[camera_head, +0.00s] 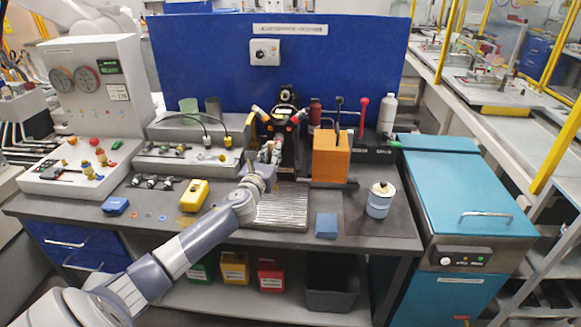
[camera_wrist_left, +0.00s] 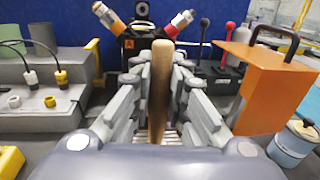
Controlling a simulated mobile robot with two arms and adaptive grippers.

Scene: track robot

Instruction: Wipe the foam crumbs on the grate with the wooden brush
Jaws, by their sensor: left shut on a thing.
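The metal grate (camera_head: 283,211) lies on the workbench in front of the dark machine. My left gripper (camera_head: 271,152) is over the back of the grate in the head view. In the left wrist view its fingers are shut on the wooden handle of the brush (camera_wrist_left: 161,78), which stands roughly upright between them. The brush's lower end and bristles are hidden by the fingers. A strip of the grate (camera_wrist_left: 172,135) shows beneath the gripper. I cannot make out foam crumbs on the grate in either view. My right gripper is not in view.
An orange block (camera_head: 331,159) with a dark handle stands close right of the gripper. A blue block (camera_head: 326,226) and a white-and-blue can (camera_head: 379,204) are right of the grate. A yellow case (camera_head: 194,195) is to its left. The machine (camera_head: 287,118) stands behind.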

